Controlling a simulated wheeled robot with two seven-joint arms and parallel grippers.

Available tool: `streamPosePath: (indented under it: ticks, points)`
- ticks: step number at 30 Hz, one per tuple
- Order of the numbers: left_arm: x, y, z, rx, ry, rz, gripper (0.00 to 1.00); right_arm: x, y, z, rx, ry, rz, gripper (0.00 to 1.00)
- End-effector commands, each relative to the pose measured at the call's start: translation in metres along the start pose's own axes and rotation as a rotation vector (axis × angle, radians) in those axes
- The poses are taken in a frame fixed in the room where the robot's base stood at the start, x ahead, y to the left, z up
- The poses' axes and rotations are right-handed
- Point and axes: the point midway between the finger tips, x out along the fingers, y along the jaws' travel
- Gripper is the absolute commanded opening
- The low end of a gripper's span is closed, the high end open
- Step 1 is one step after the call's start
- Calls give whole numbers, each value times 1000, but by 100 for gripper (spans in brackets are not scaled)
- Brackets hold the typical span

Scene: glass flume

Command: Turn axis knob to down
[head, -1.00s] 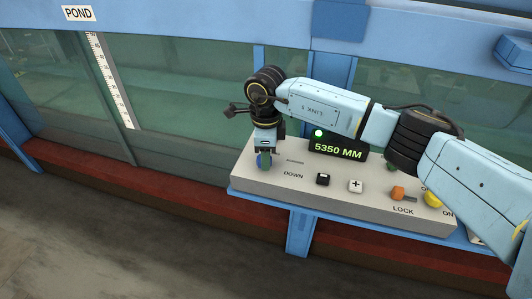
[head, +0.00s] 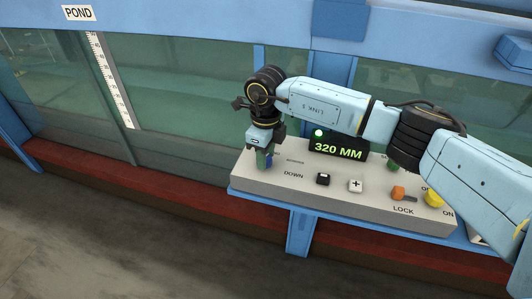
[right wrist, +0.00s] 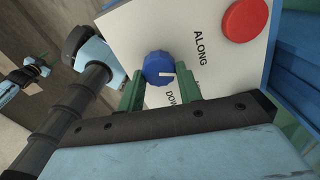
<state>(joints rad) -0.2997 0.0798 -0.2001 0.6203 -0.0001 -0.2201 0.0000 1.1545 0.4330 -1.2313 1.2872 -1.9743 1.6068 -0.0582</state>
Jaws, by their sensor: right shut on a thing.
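The axis knob (head: 268,163) is a small blue knob at the left end of the pale control panel (head: 335,203). The word DOWN (right wrist: 172,97) lies below the knob there, partly hidden by my gripper; ALONG (right wrist: 200,48) lies to the right. My right gripper (head: 264,158) is shut on the knob, with one green finger on each side (right wrist: 158,75).
A lit display (head: 338,149) reads 320 MM beside a green lamp (head: 318,133). A black button (head: 323,179), a plus button (head: 355,186), an orange lock knob (head: 398,193) and a yellow knob (head: 433,198) sit on the panel. A red button (right wrist: 246,18) is near the knob.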

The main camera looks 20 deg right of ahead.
Motion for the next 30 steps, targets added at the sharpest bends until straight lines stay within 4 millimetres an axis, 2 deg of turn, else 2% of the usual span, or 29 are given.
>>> streamPosePath:
  ticks: [30]
  points:
    - [-15, 0, -2, 0, 1, 0, 44, -1, 4, 2, 939, 0, -1, 12]
